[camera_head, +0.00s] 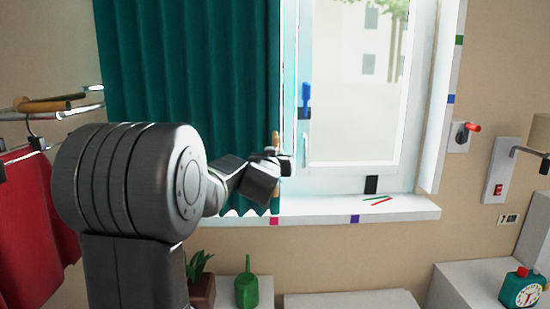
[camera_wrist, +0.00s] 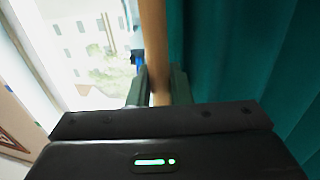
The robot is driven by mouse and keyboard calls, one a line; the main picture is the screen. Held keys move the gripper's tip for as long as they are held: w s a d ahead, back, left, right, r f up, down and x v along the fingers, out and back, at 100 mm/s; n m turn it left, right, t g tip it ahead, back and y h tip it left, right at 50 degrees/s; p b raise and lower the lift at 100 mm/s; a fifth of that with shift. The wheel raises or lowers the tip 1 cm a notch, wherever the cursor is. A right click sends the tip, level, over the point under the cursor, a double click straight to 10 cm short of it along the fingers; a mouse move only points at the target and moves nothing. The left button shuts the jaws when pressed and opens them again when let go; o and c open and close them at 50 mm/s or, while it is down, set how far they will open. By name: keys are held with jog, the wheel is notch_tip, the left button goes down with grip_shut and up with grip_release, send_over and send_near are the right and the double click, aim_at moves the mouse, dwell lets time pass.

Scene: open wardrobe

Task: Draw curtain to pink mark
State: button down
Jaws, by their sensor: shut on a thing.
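The teal curtain (camera_head: 190,70) hangs over the left part of the window, and its right edge is roughly above the pink mark (camera_head: 274,221) on the sill's front edge. A wooden wand (camera_head: 275,141) hangs at that edge. My gripper (camera_head: 279,161) is shut on the wand. In the wrist view the wand (camera_wrist: 153,35) stands between the two fingers of my gripper (camera_wrist: 158,88), with the curtain (camera_wrist: 230,50) to its right. My arm hides part of the curtain's lower left.
The window (camera_head: 350,90) with a blue handle (camera_head: 305,98) is uncovered to the right. The sill (camera_head: 400,207) also bears a purple mark (camera_head: 354,218) and thin sticks. A red garment (camera_head: 35,235) hangs at left. A green bottle (camera_head: 246,290) and plant (camera_head: 198,268) stand below.

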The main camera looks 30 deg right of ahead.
jog(key=c, duration=1.4)
grip_release()
jog(key=shift+a, duration=0.1)
jog(key=v, duration=1.3)
jog(key=shift+s+a, duration=0.25)
jog(key=shift+s, duration=0.05)
jog(key=x, duration=1.4)
jog(key=shift+a, duration=0.1)
